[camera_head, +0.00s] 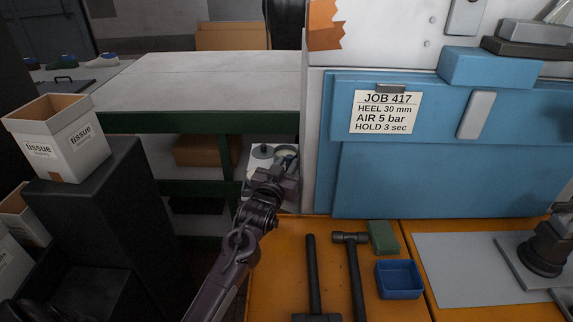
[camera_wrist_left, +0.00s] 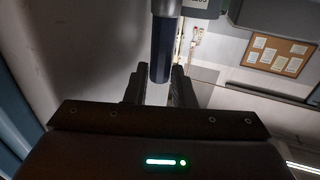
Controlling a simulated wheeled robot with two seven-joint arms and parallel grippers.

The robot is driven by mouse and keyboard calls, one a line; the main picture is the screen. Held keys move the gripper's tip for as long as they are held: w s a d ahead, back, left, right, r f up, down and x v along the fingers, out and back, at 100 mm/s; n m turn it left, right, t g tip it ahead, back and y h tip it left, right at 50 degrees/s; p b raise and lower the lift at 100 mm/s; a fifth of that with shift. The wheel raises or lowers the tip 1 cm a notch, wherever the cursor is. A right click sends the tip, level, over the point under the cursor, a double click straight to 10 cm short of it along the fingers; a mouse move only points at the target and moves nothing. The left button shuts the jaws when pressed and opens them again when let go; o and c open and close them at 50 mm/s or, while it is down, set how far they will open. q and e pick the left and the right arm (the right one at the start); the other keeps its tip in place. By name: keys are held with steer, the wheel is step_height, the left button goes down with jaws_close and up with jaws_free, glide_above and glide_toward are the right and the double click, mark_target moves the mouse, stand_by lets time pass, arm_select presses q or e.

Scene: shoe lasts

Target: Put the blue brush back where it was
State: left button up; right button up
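In the head view my left gripper (camera_head: 282,172) reaches out past the orange worktop, over a white surface low between the green-framed bench and the blue panel. In the left wrist view the blue brush (camera_wrist_left: 161,50) shows as a dark blue, rounded handle with a paler band toward the top edge. The fingers of my left gripper (camera_wrist_left: 158,88) stand close together, about a handle's width apart, and look shut on it. The brush's bristles are hidden. In the head view the brush cannot be clearly made out. My right gripper is not clearly seen.
Two hammers (camera_head: 355,275), a green block (camera_head: 382,237) and a blue tray (camera_head: 399,291) lie on the orange worktop. A blue panel (camera_head: 440,175) rises just right of my arm. The bench top (camera_head: 210,82) is clear.

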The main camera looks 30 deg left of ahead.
arm_select(q)
steer(key=shift+o, duration=0.2)
steer(key=shift+r, duration=0.15)
steer(key=s+d+b, duration=0.1)
steer(key=s, duration=1.1)
steer(key=shift+d, duration=0.35)
